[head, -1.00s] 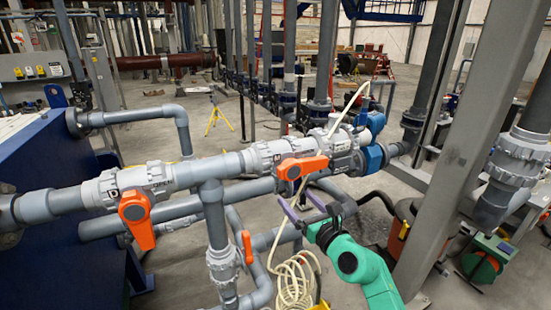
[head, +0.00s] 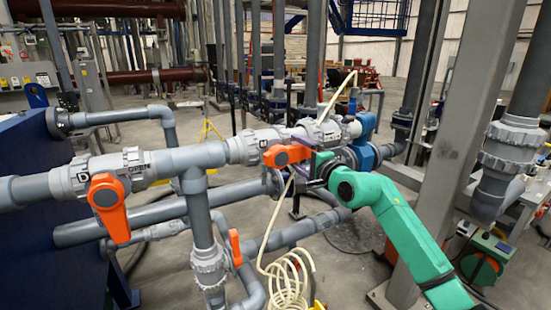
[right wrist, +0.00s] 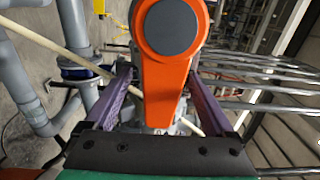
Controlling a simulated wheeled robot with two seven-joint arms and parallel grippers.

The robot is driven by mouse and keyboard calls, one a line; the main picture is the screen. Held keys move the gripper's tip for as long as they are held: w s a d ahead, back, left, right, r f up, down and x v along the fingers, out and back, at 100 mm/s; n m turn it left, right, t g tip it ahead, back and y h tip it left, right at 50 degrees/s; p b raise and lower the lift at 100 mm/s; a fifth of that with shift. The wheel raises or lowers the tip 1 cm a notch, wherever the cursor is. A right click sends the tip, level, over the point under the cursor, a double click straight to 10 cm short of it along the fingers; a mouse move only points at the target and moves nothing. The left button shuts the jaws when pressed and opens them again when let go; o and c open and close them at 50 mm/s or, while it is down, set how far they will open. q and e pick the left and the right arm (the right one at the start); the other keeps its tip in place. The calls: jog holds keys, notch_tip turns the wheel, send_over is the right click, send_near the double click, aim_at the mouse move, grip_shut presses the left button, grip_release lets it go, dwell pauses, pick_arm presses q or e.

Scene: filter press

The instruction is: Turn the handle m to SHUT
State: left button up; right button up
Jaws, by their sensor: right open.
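An orange lever handle (head: 287,155) sits on the right-hand valve of the upper grey pipe, pointing sideways toward my right gripper. I cannot read an "m" on it. My right gripper (head: 290,167) is at this lever, with its purple fingers open. In the right wrist view the orange lever (right wrist: 168,85), with its round dark cap, lies between the two fingers of the right gripper (right wrist: 160,76), and gaps show on both sides. A second orange handle (head: 108,203) hangs downward on the left valve, near an "OPEN" label. My left gripper is not in view.
A small orange handle (head: 235,248) is on the lower pipework. A cream hose (head: 287,275) lies coiled below and also passes behind the lever in the right wrist view. A grey column (head: 447,150) stands right of my arm. A blue tank (head: 40,245) is at left.

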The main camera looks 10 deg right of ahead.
aim_at(295, 161)
jog(key=shift+s+r, duration=0.2)
jog(key=shift+c, duration=1.2)
jog(key=shift+d, duration=0.1)
grip_shut()
jog(key=f+m, duration=0.1)
jog(key=m, duration=0.1)
jog(key=f+m, duration=0.1)
jog(key=m, duration=0.1)
jog(key=shift+a+p, duration=0.2)
jog(key=shift+p, duration=0.15)
jog(key=m+p, duration=0.1)
jog(key=f+m, duration=0.1)
jog(key=shift+s+a+f+m+p, duration=0.1)
jog(key=shift+s+a+m+p, duration=0.1)
jog(key=shift+a+m+p, duration=0.2)
jog(key=s+a+f+m+p, duration=0.2)
jog(key=m+p, duration=0.5)
jog(key=m, duration=0.5)
jog(key=a+f, duration=0.1)
jog(key=a, duration=0.1)
jog(key=shift+a+p, duration=0.4)
grip_release()
jog(key=shift+o, duration=1)
jog(key=shift+a, duration=0.1)
jog(key=shift+w+a+r, duration=0.1)
jog(key=shift+a, duration=0.05)
